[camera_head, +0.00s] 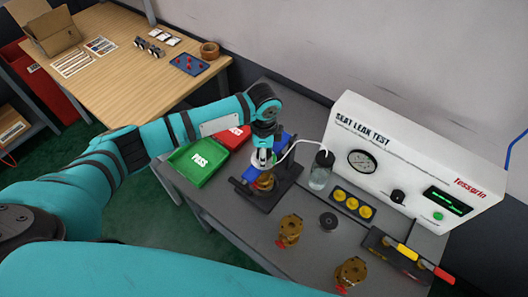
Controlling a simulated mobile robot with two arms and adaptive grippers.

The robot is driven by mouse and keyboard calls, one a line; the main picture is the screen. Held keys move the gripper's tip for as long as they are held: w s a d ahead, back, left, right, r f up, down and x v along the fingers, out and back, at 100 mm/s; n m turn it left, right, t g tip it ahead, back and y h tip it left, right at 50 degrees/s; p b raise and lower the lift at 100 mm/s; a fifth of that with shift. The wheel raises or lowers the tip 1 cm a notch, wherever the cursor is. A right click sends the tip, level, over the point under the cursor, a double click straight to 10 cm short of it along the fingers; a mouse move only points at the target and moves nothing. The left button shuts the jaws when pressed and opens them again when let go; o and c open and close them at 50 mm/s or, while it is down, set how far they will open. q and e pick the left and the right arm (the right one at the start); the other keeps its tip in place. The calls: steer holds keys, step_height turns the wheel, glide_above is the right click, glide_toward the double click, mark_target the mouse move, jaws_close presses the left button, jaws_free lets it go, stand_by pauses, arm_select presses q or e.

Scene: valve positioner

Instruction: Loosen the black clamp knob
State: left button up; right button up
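My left arm reaches in from the left, and its gripper (262,158) points down over a blue and black clamp fixture (285,172) on the grey bench. A brass valve (264,182) sits in the fixture, just below the gripper. No clamp knob can be made out clearly on the fixture; the gripper and wrist cover part of it. The picture is too small to show whether the fingers are open or touch anything. My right arm crosses the bottom edge, and its gripper is out of view.
A green PASS tray (198,162) and red tray (232,138) lie left of the fixture. Brass valves (289,230) (350,272), a black disc (328,221) and a jar (320,172) stand to its right. The white leak tester (410,165) stands behind. A tool tray (395,255) lies at right.

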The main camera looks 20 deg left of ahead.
arm_select(q)
steer(key=shift+f, duration=0.1)
jaws_close()
steer(key=n, duration=0.6)
steer(key=shift+n, duration=0.3)
steer(key=n, duration=0.7)
steer(key=o, duration=0.8)
jaws_free()
